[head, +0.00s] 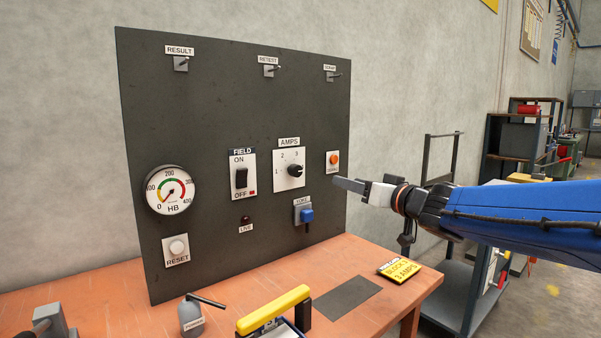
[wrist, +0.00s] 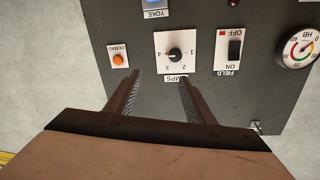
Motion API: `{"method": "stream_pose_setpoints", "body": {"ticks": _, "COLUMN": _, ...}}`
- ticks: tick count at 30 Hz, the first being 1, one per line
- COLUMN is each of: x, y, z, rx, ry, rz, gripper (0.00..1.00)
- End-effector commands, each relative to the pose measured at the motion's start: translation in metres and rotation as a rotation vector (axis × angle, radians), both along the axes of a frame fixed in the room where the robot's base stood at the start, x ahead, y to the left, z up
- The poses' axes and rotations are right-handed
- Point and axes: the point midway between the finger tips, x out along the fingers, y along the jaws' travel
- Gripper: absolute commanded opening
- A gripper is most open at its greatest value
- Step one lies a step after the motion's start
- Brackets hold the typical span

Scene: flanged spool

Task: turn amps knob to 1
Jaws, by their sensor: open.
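The amps knob (head: 295,170) is a black round knob on a white plate (head: 280,182) under the AMPS label (head: 289,142) on a dark upright panel. Numbers 1, 2 and 3 show around it in the head view. In the upside-down wrist view the knob (wrist: 175,54) seems to point at the 4 side, away from the 1; its exact mark is small. My gripper (head: 350,185) is open and empty, right of the knob and in front of the panel. In the wrist view its fingers (wrist: 159,77) stand apart below the knob, not touching it.
The orange DEMAG button (head: 333,159), blue yoke switch (head: 306,214) and field switch (head: 241,178) surround the knob. A gauge (head: 171,190) is at left. Space before the knob is clear.

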Motion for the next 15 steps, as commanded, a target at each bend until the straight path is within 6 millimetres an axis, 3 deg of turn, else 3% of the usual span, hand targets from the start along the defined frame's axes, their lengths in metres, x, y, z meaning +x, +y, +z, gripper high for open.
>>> {"method": "stream_pose_setpoints", "body": {"ticks": 3, "x": 0.002, "y": 0.017, "z": 0.002, "rx": 0.021, "ry": 0.005, "rz": 0.083, "gripper": 0.49}}
{"method": "stream_pose_setpoints", "body": {"ticks": 8, "x": 0.004, "y": 0.027, "z": 0.002, "rx": 0.032, "ry": 0.01, "rz": 0.119, "gripper": 0.49}}
{"method": "stream_pose_setpoints", "body": {"ticks": 15, "x": 0.028, "y": 0.045, "z": 0.002, "rx": 0.032, "ry": 0.011, "rz": 0.121, "gripper": 0.49}}
